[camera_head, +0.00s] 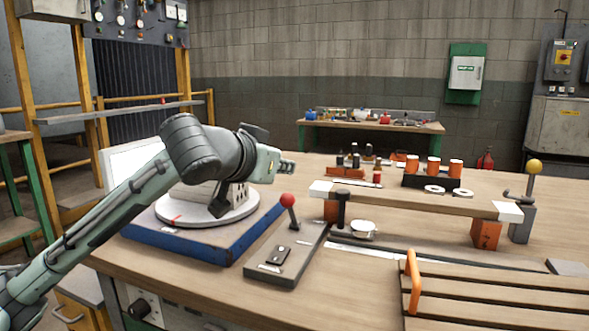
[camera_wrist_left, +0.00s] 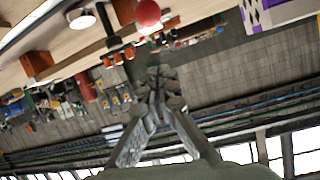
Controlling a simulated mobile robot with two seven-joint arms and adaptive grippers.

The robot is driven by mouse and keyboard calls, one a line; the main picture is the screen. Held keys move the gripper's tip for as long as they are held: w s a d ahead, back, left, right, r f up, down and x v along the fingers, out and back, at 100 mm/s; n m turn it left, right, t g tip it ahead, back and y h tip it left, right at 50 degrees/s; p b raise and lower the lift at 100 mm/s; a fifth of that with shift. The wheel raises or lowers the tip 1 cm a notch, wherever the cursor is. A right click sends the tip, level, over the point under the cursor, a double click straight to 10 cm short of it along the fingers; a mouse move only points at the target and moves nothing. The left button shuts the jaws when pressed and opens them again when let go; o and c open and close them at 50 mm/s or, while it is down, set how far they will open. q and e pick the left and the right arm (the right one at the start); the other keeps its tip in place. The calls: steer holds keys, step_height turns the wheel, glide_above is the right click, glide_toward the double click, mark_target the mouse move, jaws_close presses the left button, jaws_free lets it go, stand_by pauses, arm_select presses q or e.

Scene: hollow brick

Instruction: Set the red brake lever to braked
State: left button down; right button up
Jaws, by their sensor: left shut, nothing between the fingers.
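The red brake lever has a round red knob (camera_head: 288,200) on a short dark stem, which leans slightly left in the head view. It rises from a grey base plate (camera_head: 274,273) near the bench's front. My left gripper (camera_head: 288,167) is shut and empty, pointing right just above the knob in the head view. In the left wrist view the closed fingers (camera_wrist_left: 160,76) show below the red knob (camera_wrist_left: 148,13), with a visible gap between them. The lever's stem is hidden in the wrist view. My right gripper is not in view.
A round grey turntable (camera_head: 240,217) on a blue base (camera_head: 190,246) sits left of the lever, beneath my left arm. A wooden beam (camera_head: 415,201) on orange blocks lies to the right. A slatted rack with an orange handle (camera_head: 413,283) stands front right. A yellow-knobbed lever (camera_head: 534,167) is far right.

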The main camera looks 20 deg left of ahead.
arm_select(q)
steer(key=v, duration=0.4)
steer(key=shift+s+r, duration=0.15)
steer(key=shift+r, duration=0.05)
stand_by(0.3)
